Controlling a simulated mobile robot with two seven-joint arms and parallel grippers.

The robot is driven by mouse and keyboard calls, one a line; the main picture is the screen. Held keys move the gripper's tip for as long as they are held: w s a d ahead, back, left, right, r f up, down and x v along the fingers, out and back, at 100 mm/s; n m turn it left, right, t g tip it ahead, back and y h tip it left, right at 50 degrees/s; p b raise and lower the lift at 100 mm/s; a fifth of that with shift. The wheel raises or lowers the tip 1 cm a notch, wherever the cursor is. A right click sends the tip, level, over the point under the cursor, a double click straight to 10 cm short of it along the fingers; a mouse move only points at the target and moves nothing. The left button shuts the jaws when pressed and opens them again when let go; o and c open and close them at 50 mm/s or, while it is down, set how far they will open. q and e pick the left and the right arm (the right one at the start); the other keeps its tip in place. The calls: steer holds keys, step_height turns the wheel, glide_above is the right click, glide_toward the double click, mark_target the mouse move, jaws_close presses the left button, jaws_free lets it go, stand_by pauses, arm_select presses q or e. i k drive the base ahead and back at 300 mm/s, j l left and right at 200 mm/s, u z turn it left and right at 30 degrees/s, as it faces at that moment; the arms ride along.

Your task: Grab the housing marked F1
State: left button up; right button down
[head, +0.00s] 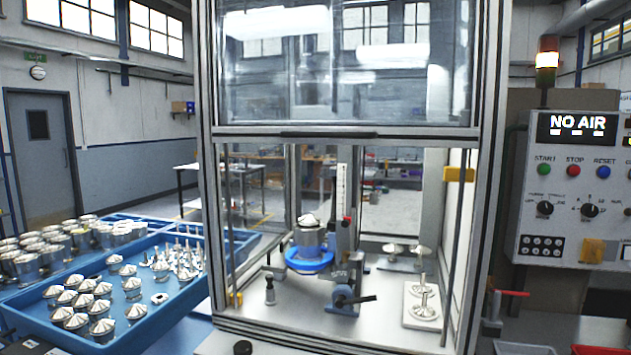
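Several metal housings with cone-shaped tops (87,300) stand in the blue tray (170,330) on the left. More metal cylinders (50,245) crowd together at the tray's far left. One metal housing (309,238) sits upright on a blue ring (309,262) inside the framed machine. I cannot read an F1 mark on any of them at this size. Neither of my grippers is in view.
The machine's glass guard (345,75) is raised, leaving its front open. Inside are a clamp with a dark lever (345,298), a small post (270,290) and a white plate with metal parts (422,303). The control panel (575,190) at right reads NO AIR.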

mark_target(309, 242)
steer(key=i+j+z, duration=0.3)
steer(key=i+j, duration=0.15)
steer(key=j, duration=0.15)
steer(key=i+j+z, duration=0.3)
steer(key=j, duration=0.35)
steer(key=i+j+z, duration=0.2)
steer(key=j, duration=0.2)
steer(key=i+j+z, duration=0.15)
steer(key=j, duration=0.25)
steer(key=i, duration=0.05)
